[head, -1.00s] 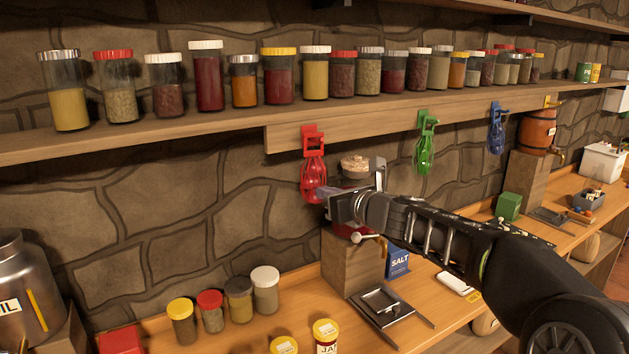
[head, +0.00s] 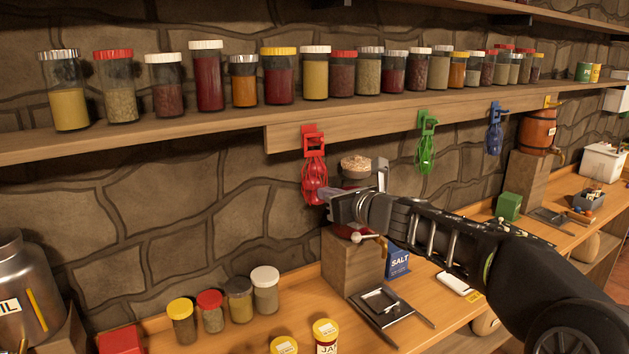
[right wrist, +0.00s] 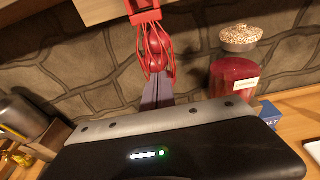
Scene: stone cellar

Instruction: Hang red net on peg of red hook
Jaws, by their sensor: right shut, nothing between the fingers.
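The red hook (head: 313,131) is fixed to the front board of the shelf. The red net (head: 314,178), with round red things inside, hangs below it, and its top meets the hook. I cannot make out exactly how the net sits on the peg. In the right wrist view the hook (right wrist: 145,15) is at the top edge and the net (right wrist: 155,50) hangs under it. My right gripper (head: 326,195) is shut and empty, its fingertips (right wrist: 158,78) close to the net's lower end. I cannot tell whether they touch it. My left gripper is out of view.
A green hook with a green net (head: 425,150) and a blue one (head: 494,135) hang further right. Jars line the shelf above. A red jar (right wrist: 236,80) stands right of the net, on a wooden block (head: 350,262). The stone wall left of the net is clear.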

